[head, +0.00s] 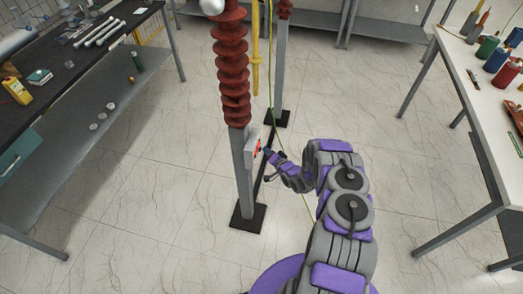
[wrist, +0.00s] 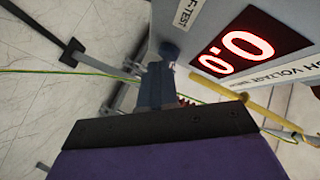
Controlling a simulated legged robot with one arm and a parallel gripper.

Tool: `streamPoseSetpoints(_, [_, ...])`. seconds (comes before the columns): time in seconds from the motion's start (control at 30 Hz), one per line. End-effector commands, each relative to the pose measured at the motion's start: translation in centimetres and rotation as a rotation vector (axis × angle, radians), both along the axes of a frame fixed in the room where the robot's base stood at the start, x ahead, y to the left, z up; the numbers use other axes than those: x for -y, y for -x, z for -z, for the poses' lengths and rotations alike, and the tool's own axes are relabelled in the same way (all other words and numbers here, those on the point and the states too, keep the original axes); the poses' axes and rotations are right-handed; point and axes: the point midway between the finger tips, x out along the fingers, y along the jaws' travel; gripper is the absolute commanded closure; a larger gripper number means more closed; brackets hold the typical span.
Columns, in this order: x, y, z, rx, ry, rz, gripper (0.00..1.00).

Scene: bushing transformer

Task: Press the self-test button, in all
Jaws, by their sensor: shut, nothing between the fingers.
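The grey meter box (head: 251,143) is fixed to the post under the brown-red insulator. In the wrist view its face (wrist: 205,20) shows tilted, with a red lit display (wrist: 250,43) reading 0.0. A label ending in "TEST" (wrist: 186,12) is beside the display. A small round blue-grey spot (wrist: 169,50) near that label looks like the self-test button. My gripper (head: 267,153) is shut and empty, close to the front of the box. In the wrist view the fingertips (wrist: 154,70) are just beside that spot; I cannot tell whether they touch it.
The post stands on a black base plate (head: 247,218), with a second post (head: 278,75) behind it. A yellow rod (head: 256,65) and a green-yellow cable hang nearby. A dark bench (head: 60,60) is at left and a white table (head: 490,95) at right.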

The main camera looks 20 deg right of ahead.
Motion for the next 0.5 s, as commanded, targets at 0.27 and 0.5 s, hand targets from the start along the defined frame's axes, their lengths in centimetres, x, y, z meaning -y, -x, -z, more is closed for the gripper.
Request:
streamPoseSetpoints(0.27, [1.06, 0.7, 0.05, 0.0, 0.0, 0.002, 1.0])
streamPoseSetpoints(0.5, [1.04, 0.7, -0.01, 0.0, -0.001, 0.002, 1.0])
